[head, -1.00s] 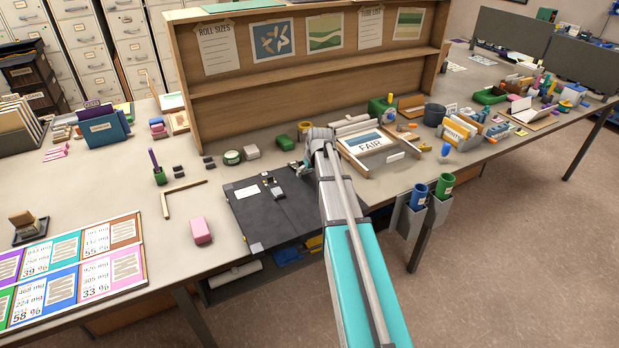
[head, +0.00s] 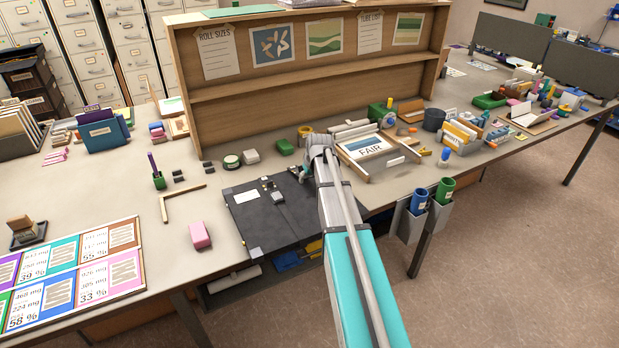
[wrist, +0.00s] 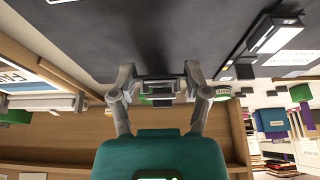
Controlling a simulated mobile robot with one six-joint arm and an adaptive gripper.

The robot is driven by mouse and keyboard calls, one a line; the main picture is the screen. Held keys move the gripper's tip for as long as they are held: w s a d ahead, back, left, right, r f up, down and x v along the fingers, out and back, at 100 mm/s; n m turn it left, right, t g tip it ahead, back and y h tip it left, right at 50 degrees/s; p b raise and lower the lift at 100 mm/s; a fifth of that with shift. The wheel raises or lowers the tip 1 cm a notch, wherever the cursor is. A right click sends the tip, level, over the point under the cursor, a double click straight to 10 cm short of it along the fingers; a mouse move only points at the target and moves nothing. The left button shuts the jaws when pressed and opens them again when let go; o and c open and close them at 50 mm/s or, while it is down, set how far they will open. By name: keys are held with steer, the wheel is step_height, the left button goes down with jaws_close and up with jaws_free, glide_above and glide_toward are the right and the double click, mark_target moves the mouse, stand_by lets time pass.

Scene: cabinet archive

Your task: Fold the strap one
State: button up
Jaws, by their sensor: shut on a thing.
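A black flat folder (head: 270,228) lies on the bench near its front edge, with a white label, pale corner pieces and a dark grey strap with a small clasp (head: 278,196) on it. My gripper (head: 307,172) is low at the folder's far right part, partly hidden by my arm. In the wrist view the folder's dark surface (wrist: 120,40) fills the top, right by my fingers. My gripper (wrist: 157,88) is shut there on what looks like the folder's edge; the exact held part is hard to see.
A wooden tray marked FAIR (head: 369,148) stands close on the right. A pink block (head: 200,235) and a wooden corner piece (head: 183,199) are left. Tubes (head: 418,197) hang at the front edge.

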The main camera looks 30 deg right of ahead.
jaws_close()
steer(key=shift+c, duration=1.1)
jaws_free()
steer(key=shift+s+f+b, duration=0.25)
steer(key=shift+f+b, duration=0.75)
jaws_close()
steer(key=o, duration=1.3)
jaws_free()
steer(key=shift+o, duration=0.2)
